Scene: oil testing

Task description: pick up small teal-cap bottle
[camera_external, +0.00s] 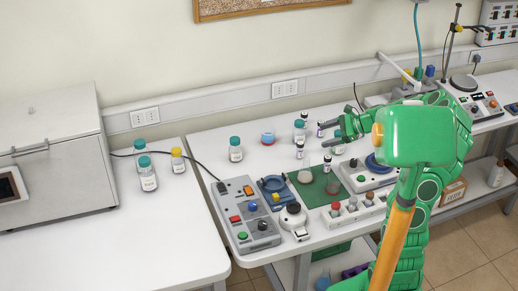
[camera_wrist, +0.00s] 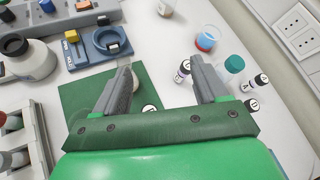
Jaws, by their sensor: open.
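A teal-cap bottle (camera_external: 299,131) stands on the white bench, just left of my gripper in the external view. In the wrist view its teal cap (camera_wrist: 234,65) is beyond and right of the right finger. I cannot tell which of these the task names. My gripper (camera_external: 326,135) is above the bench. In the wrist view its fingers (camera_wrist: 160,66) are apart with nothing held between them.
Small dark-cap vials (camera_external: 299,150) stand close by. A beaker with blue and red (camera_wrist: 207,40) is further along. A green mat (camera_wrist: 75,93) carries glassware. Another teal-cap bottle (camera_external: 235,150) stands left, and larger ones (camera_external: 147,180) stand on the left table. The wall limits the back.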

